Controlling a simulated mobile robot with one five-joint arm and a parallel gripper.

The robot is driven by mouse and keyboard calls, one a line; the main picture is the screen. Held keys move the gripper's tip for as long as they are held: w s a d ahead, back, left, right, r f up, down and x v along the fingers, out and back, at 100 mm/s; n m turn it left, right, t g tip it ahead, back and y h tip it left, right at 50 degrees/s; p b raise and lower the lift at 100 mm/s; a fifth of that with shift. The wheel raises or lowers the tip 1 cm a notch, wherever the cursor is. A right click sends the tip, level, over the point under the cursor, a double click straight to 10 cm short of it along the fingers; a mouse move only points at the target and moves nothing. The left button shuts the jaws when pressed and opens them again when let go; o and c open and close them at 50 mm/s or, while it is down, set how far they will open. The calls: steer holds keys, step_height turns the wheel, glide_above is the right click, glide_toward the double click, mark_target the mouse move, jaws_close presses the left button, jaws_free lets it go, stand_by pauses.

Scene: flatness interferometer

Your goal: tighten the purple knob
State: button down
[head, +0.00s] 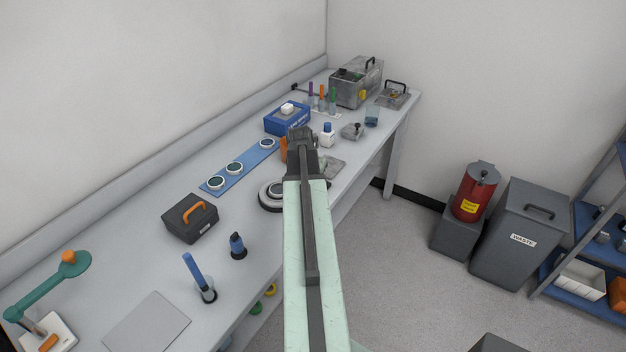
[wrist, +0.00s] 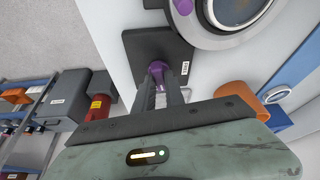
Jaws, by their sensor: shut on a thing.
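In the wrist view, the purple knob (wrist: 157,69) stands on a dark square plate (wrist: 137,46) and lies between the tips of my gripper (wrist: 160,80). My gripper is shut on it, and the fingers hide part of it. A round grey instrument (wrist: 205,35) with a pale disc overlaps the plate's upper right, with another purple part (wrist: 183,7) near its rim. In the head view, my arm hides the knob. My gripper (head: 301,132) is over the bench there, and the round instrument (head: 268,196) shows left of the arm.
A blue strip (head: 220,186) with round discs lies left of my arm. An orange object (wrist: 236,91) is close to my gripper's right side in the wrist view. A small bottle (head: 327,136) and a blue box (head: 275,122) stand farther back. Open floor (head: 400,275) lies right of the bench.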

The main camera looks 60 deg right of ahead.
steer(key=shift+w+m, duration=0.1)
steer(key=shift+m, duration=0.5)
steer(key=shift+m+g, duration=0.3)
steer(key=shift+g, duration=0.1)
steer(key=c, duration=1.4)
jaws_free()
steer(key=p+v, duration=0.7)
steer(key=v, duration=0.1)
steer(key=shift+f, duration=0.1)
